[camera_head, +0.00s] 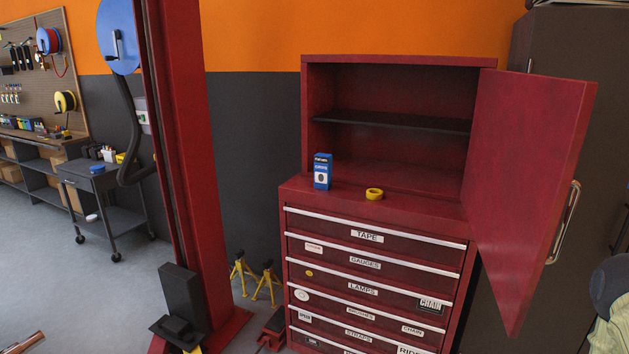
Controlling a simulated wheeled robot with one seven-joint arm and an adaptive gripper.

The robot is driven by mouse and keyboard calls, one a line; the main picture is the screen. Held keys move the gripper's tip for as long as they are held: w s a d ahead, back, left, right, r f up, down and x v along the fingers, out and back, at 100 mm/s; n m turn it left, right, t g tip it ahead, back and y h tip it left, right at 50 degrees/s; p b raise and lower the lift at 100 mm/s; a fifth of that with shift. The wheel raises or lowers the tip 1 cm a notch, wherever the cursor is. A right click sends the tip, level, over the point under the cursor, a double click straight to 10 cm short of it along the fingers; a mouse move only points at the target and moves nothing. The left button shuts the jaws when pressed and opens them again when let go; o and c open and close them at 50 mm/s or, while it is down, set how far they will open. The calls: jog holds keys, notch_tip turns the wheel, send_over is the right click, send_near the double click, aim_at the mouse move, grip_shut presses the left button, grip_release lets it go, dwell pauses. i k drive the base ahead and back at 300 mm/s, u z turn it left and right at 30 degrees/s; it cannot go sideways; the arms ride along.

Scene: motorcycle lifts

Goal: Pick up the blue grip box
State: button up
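The blue grip box (322,172) stands upright on top of the red drawer chest, near its left edge. It is blue with a dark top band and a white patch on the front. The red chest (290,196) carries an open-fronted upper cabinet behind the box. My gripper is not in view.
A yellow tape roll (374,194) lies right of the box on the chest top. The cabinet door (525,180) hangs open to the right. A red lift post (190,150) stands at the left. Yellow stands (255,279) sit on the floor beside the chest.

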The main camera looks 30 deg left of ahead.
aim_at(322, 161)
jog(key=k, duration=0.85)
jog(key=u, duration=0.8)
jog(key=i, duration=1.15)
jog(key=u, duration=0.55)
jog(key=i, duration=0.85)
jog(key=z, duration=0.1)
